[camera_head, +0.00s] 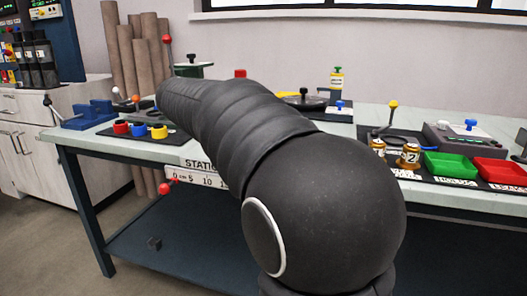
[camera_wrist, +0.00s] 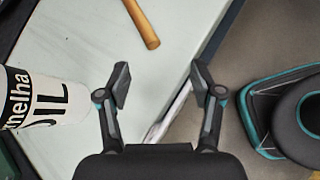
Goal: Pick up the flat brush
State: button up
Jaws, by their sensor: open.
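My gripper (camera_wrist: 160,82) is open and empty in the wrist view, its two fingers apart above the table's edge. A brown wooden handle (camera_wrist: 142,22) comes in from the top of the wrist view, lying on the pale tabletop ahead of the fingertips and a little left of their middle. Its far end is cut off by the frame, so I cannot tell whether it belongs to the flat brush. No brush head shows in either view. In the head view my arm covers the middle of the table and hides my gripper.
A white can with black lettering (camera_wrist: 45,100) is close to my left finger in the wrist view. In the head view, coloured cups (camera_head: 140,129) are on the table's left. A green tray (camera_head: 450,165) and a red tray (camera_head: 500,171) are on the right.

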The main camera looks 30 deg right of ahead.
jog(key=w+d+h, duration=0.1)
jog(key=w+r+n+g, duration=0.1)
jog(key=w, duration=0.1)
jog(key=w+d+r+g+h, duration=0.1)
jog(key=shift+w+d+r+n+h+b, duration=0.15)
jog(key=shift+w+d+n+h+b, duration=0.15)
jog(key=shift+w+n+b, duration=0.1)
jog(key=shift+d, duration=0.25)
jog(key=b+x, duration=0.1)
jog(key=x, duration=0.7)
jog(key=shift+b, duration=0.35)
jog(key=shift+b+x, duration=0.8)
jog(key=shift+x, duration=1.9)
jog(key=shift+a, duration=0.15)
grip_shut()
